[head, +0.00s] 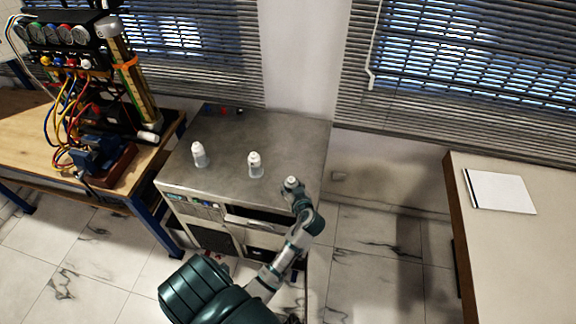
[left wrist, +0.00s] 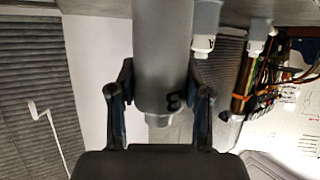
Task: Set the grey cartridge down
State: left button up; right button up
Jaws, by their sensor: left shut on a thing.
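My left gripper (head: 293,186) is at the front right corner of the metal cabinet (head: 290,135). It is shut on the grey cartridge (left wrist: 160,50). In the left wrist view, the fingers (left wrist: 160,95) grip the cartridge from both sides, and a dark mark shows near its narrower end. In the head view only a small pale end of the cartridge (head: 291,180) shows above the gripper. Its other end runs out of the wrist view, so I cannot tell whether it touches the cabinet top. My right gripper is not in view.
Two white-capped containers stand upright on the cabinet, one at the left (head: 199,155) and one in the middle (head: 255,166). Small red and dark items (head: 222,110) lie at its back edge. A gauge rig with hoses (head: 75,60) stands on the left bench. The cabinet's back right is clear.

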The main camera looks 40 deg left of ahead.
pick_arm(q)
jog(key=shift+w+a+f+p, duration=0.2)
jog(key=shift+w+a+f, duration=0.6)
jog(key=shift+w, duration=0.75)
jog(key=shift+w+a+f+p, duration=0.2)
jog(key=shift+w+a+f, duration=0.55)
jog(key=shift+w, duration=0.8)
jog(key=shift+w+a+f+p, duration=0.2)
jog(key=shift+w+a+f, duration=0.6)
jog(key=shift+w, duration=0.75)
jog(key=o, duration=1.1)
jog(key=shift+d+f, duration=0.1)
jog(key=shift+o, duration=1.1)
jog(key=shift+a, duration=0.25)
